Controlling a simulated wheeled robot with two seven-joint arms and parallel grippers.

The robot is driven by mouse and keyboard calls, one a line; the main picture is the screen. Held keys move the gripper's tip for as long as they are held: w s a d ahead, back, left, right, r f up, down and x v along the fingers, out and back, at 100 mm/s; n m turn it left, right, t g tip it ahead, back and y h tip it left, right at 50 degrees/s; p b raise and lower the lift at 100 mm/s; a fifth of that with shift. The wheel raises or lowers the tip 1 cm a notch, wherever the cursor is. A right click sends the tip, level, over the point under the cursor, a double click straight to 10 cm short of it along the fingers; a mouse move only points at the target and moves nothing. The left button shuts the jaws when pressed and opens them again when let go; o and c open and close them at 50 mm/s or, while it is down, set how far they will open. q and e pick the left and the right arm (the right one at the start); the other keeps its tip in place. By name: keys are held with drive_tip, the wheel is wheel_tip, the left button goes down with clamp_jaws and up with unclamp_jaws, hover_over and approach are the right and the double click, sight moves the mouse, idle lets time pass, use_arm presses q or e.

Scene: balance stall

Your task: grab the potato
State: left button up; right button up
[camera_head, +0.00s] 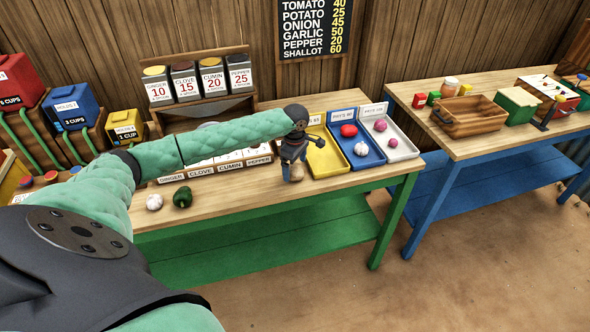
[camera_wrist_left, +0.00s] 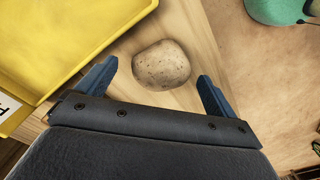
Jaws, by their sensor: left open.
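The potato (camera_wrist_left: 162,65) is tan, speckled and roundish. It rests on the wooden tabletop in the left wrist view. My left gripper (camera_wrist_left: 154,85) is open, with one dark blue finger on each side just short of the potato. In the head view the left gripper (camera_head: 292,170) points down at the table's front edge. Only a bit of the potato (camera_head: 296,173) shows there, mostly hidden behind the gripper. My right gripper is not seen in the head view.
A yellow tray (camera_head: 328,160) stands right beside the gripper, then a blue tray (camera_head: 367,160) and a white tray (camera_head: 404,150) holding vegetables. A garlic bulb (camera_head: 154,202) and a green pepper (camera_head: 182,197) lie on the left. Spice canisters stand at the back.

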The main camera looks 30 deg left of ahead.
use_arm(q)
drive_tip(key=shift+f, duration=1)
drive_tip(key=shift+c, duration=0.3)
drive_tip(key=c, duration=1)
drive_tip(key=shift+c, duration=0.3)
drive_tip(key=shift+r, duration=0.15)
